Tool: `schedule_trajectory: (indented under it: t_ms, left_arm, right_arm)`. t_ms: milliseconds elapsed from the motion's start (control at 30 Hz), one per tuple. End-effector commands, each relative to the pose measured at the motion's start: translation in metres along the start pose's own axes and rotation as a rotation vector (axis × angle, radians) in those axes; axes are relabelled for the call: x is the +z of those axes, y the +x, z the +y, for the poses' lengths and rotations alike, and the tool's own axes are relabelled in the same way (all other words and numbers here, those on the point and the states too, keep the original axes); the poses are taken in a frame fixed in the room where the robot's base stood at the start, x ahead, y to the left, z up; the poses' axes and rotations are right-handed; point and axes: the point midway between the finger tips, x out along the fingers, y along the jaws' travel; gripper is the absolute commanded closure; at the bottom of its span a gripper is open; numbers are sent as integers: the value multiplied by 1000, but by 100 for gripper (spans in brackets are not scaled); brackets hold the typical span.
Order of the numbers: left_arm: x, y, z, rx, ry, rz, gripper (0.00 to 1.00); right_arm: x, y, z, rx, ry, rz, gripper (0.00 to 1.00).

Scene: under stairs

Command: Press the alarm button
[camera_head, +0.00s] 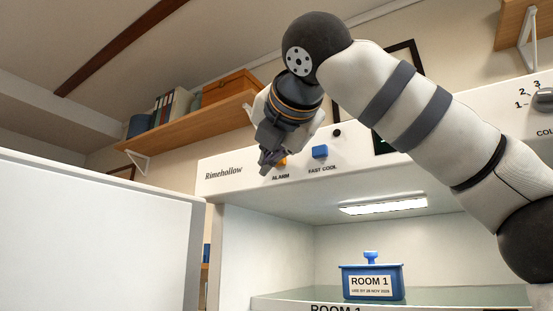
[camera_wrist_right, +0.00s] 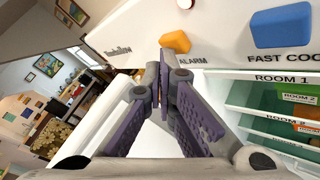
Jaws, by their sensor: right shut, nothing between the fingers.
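The alarm button (camera_wrist_right: 175,42) is an orange block on the white upper panel, above the word ALARM. In the head view only a sliver of the button (camera_head: 282,161) shows behind my right gripper (camera_head: 267,164). In the right wrist view, my right gripper (camera_wrist_right: 164,66) is shut and empty, with its fingertips just below the button. I cannot tell whether they touch it. The blue FAST COOL button (camera_head: 320,152) sits to the right of the alarm button; it also shows in the wrist view (camera_wrist_right: 281,28). My left gripper is not in view.
The panel belongs to an open white fridge marked Rimehollow, with a white door (camera_head: 95,235) swung out at left. A wooden wall shelf (camera_head: 190,121) with books hangs behind.

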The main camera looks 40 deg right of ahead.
Motion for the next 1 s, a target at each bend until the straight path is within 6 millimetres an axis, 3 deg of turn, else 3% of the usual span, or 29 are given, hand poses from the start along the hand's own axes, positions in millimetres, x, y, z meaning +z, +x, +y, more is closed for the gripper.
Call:
schedule_trajectory:
  t_ms: [767,1000]
  left_arm:
    - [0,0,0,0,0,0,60]
    - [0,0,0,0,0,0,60]
  right_arm:
    - [-6,-8,6,0,0,0,100]
    - [-19,-26,19,1,-2,0,100]
